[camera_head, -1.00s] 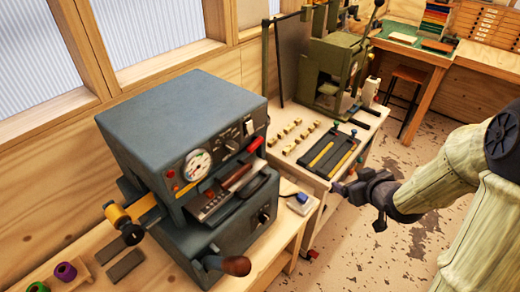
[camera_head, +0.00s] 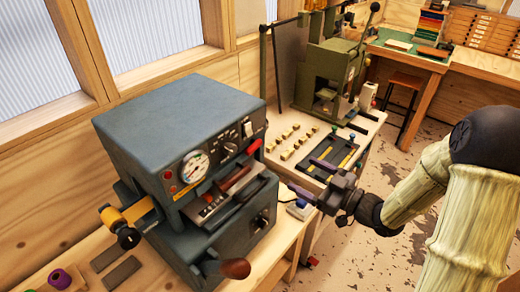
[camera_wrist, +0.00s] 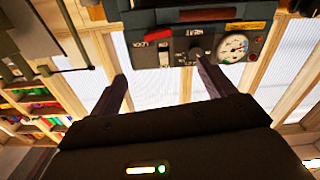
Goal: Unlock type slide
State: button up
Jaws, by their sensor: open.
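The blue-grey press (camera_head: 175,120) stands on the left bench, its gauge and switches facing me. A slide-like part with a dark red bar (camera_head: 236,178) sits in its front opening; I take this for the type slide. A small red lever or tab (camera_head: 254,146) shows at the opening's right edge. My gripper (camera_head: 313,178) is open and empty, to the right of the press and apart from it. In the wrist view the open fingers (camera_wrist: 162,70) point towards the press panel (camera_wrist: 195,42), which appears upside down. Whether the slide is locked cannot be told.
Floor on the right is open.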

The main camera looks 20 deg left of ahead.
aim_at(256, 148)
jog(key=p+x, duration=0.5)
jog(key=x, duration=1.2)
jog(key=shift+a+p, duration=0.1)
jog(key=shift+p, duration=0.2)
